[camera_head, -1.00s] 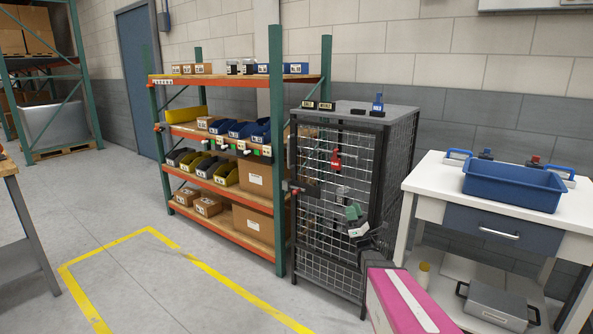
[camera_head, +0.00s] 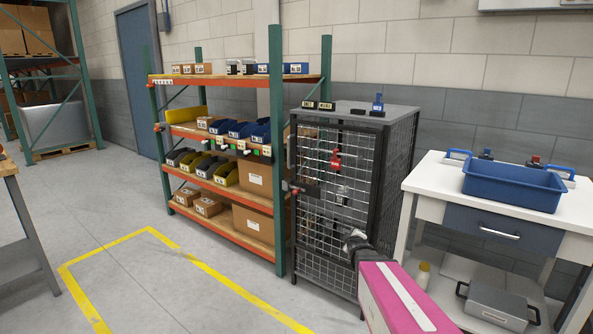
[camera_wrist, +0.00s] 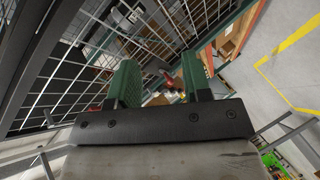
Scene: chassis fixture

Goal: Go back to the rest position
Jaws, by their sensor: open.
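My gripper (camera_wrist: 160,82) shows in the wrist view with its two green fingers apart and nothing held between them. Beyond the fingers is the wire mesh of the cage, with a small red item behind the gap that I cannot make out clearly. In the head view my pink arm reaches up from the bottom edge, and its dark wrist end is in front of the lower right of the mesh cage (camera_head: 372,205). I cannot tell whether the arm touches the cage.
A red tag (camera_head: 335,160) is at the cage front. A shelf rack (camera_head: 279,200) with bins and boxes stands left of the cage. A white workbench (camera_head: 430,210) with a blue tray (camera_head: 510,188) stands at right. Floor inside the yellow line (camera_head: 235,285) is clear.

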